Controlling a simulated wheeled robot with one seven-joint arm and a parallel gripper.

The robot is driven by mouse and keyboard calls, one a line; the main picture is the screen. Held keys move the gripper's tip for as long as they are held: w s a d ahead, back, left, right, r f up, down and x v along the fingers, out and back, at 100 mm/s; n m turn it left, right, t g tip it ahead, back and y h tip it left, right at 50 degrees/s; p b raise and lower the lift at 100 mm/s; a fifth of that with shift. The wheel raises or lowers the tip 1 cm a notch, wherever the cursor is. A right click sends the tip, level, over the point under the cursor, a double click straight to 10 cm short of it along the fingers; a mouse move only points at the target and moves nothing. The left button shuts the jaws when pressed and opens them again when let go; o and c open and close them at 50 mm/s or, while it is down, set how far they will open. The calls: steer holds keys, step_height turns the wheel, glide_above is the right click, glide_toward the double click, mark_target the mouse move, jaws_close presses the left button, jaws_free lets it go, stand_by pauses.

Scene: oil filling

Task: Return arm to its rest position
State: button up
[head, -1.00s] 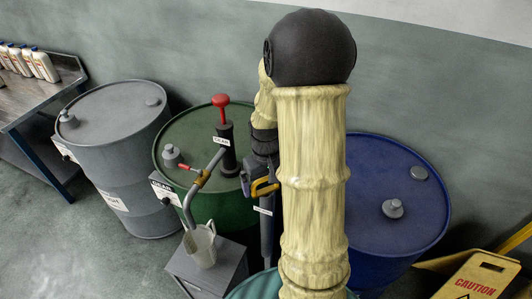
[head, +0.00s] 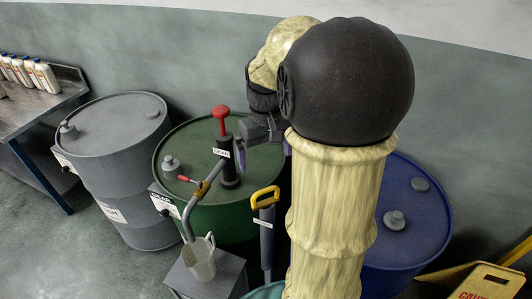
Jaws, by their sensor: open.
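My gripper (head: 264,150) is dark grey with purple finger pads. It hangs open and empty over the right part of the green drum, apart from the yellow handle (head: 265,197) below it. That handle tops a grey upright tube with a small white label. My arm, cream with a large black joint, rises in front and hides part of the blue drum and the right edge of the green drum. To the left of my gripper stands a black hand pump (head: 227,158) with a red knob on the green drum (head: 188,146).
A pitcher (head: 199,260) stands on a grey stand (head: 230,270) under the pump's spout. A grey drum (head: 110,120) is at left, a metal table (head: 45,105) with bottles beyond it. The blue drum (head: 425,235) and a yellow caution sign (head: 487,284) are at right.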

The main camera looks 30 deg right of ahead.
stand_by(0.4)
steer(key=s+a+f+t, duration=0.2)
steer(key=s+a+f, duration=0.4)
steer(key=a+f, duration=0.4)
steer(key=shift+a+n+t, duration=0.3)
steer(key=shift+a+n, duration=0.1)
steer(key=shift+a, duration=0.5)
